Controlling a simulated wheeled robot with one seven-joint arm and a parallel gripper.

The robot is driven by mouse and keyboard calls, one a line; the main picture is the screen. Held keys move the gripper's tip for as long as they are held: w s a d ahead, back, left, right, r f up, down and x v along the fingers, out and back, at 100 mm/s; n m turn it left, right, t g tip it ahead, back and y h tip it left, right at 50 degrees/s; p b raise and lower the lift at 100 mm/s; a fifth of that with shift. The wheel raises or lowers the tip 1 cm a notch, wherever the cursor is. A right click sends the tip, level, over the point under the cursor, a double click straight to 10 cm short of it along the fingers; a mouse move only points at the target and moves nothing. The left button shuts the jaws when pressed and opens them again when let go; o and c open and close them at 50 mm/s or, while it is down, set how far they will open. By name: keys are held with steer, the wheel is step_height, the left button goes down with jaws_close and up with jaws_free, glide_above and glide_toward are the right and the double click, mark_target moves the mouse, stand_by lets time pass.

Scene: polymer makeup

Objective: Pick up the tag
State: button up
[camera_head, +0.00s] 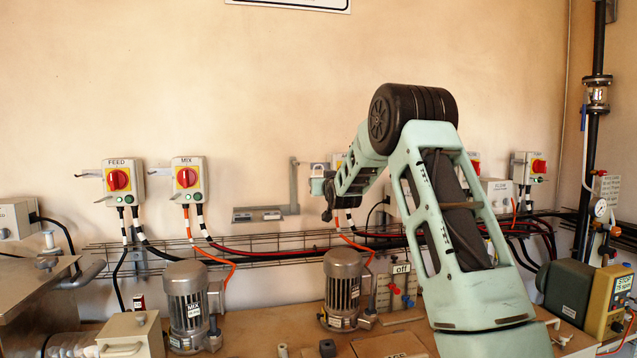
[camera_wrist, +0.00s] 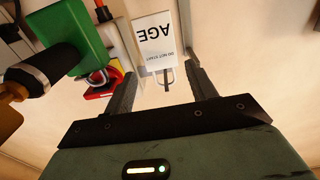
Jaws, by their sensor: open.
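The tag (camera_wrist: 156,42) is a white card with large black letters "AGE" and a smaller line "DO NOT START", upside down in the wrist view. A grey forked piece (camera_wrist: 166,78) shows at its lower edge. My gripper (camera_wrist: 162,72) is open, its two dark fingers spread on either side of the tag's lower end, with nothing between them gripped. The wrist view does not show how far the tag is from the fingertips. In the head view my arm reaches toward the wall, and I cannot make out the tag there.

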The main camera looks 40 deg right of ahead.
mark_target(319, 176)
steer(key=p+x, duration=0.3)
steer(key=x, duration=0.1)
steer(key=shift+w+d, duration=0.1)
steer(key=shift+w, duration=0.2)
steer(key=c, duration=0.7)
steer(key=shift+c, duration=0.2)
steer(key=shift+r+b, duration=0.65)
steer(key=shift+b, duration=0.2)
steer(key=b+v, duration=0.7)
steer(key=v, duration=1.1)
